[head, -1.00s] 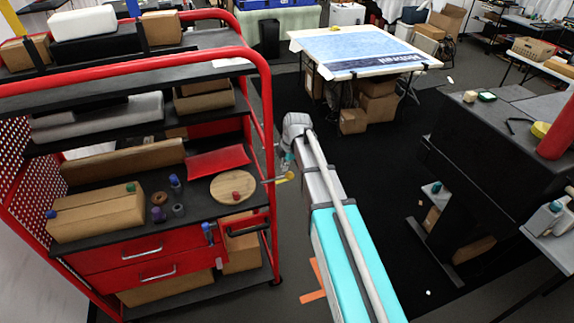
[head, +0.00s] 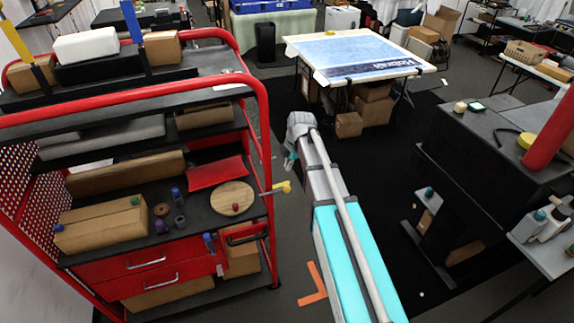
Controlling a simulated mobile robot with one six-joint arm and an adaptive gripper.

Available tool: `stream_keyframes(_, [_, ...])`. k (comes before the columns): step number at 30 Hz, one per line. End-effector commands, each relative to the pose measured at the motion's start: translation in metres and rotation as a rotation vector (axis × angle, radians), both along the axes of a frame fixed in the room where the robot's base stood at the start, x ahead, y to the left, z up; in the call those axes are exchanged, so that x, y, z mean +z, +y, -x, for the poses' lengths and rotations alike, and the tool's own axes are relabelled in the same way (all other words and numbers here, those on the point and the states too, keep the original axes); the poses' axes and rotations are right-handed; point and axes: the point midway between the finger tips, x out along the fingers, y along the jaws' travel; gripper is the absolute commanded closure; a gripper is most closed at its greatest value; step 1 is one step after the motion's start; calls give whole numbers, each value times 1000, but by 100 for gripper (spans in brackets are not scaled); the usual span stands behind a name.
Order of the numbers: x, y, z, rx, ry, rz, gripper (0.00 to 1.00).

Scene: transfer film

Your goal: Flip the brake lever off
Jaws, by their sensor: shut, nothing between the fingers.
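The brake lever (head: 282,187) is a small yellow handle on a thin rod. It sticks out to the right from the right-hand post of the red cart (head: 262,125), roughly level with the shelf that holds a round wooden disc. My gripper (head: 290,163) is at the end of my arm, just above the lever in the picture. It is small and partly hidden by my wrist. It looks shut and empty. A narrow gap of floor shows between it and the lever, so they appear apart.
The cart's middle shelf holds a cardboard box (head: 100,224), a wooden disc (head: 232,198), a red tray (head: 218,172) and small bottles. A table with a blue poster (head: 358,55) stands behind. A dark bench (head: 490,130) stands at right. Dark floor lies open between.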

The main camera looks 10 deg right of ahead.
Motion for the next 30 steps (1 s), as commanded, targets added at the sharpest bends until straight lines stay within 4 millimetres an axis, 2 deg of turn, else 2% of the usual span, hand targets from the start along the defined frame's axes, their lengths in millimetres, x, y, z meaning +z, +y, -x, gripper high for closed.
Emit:
stream_keyframes(3, [8,-2,1,0,0,0,100])
stream_keyframes(9, [10,-3,1,-1,0,0,100])
stream_keyframes(25, [9,-4,1,-2,0,0,100])
stream_keyframes(30, [1,-5,8,-48,12,0,100])
